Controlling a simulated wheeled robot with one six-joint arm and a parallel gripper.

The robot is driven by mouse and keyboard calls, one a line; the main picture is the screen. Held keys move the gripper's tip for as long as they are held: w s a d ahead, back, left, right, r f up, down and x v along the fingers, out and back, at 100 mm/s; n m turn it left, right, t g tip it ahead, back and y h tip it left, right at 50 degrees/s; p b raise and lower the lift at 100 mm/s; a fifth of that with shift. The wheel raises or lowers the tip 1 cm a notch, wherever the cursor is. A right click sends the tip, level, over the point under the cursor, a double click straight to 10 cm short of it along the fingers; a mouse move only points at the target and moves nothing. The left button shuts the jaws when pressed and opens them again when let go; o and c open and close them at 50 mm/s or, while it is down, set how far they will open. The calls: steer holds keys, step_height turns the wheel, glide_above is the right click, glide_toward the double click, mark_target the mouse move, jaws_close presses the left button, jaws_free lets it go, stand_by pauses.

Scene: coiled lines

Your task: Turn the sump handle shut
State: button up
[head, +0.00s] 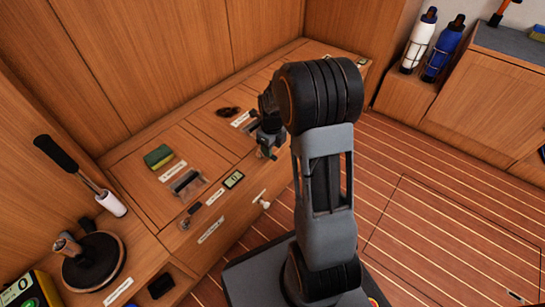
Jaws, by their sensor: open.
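My gripper (267,152) is at the end of my arm, low over the right part of the wooden bench top. It is small and partly dark against the bench; its jaws are open and I see nothing held in them. The labels are too small to read, so I cannot tell for sure which part is the sump handle. A small dark and reddish fitting (189,217) sits at the bench's front edge, left of my gripper. A white knob (265,203) sticks out from the bench front below my gripper.
On the bench are a green sponge (158,157), a grey-black handle-like block (187,183), a dark coil (229,111), a small display (234,179), a black-gripped lever (58,153) and a round dark winch-like drum (92,262). Bottles (444,48) stand at upper right. The striped floor (400,170) is clear.

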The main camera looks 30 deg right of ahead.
steer(key=shift+f+b, duration=0.55)
steer(key=shift+f, duration=1.15)
jaws_close()
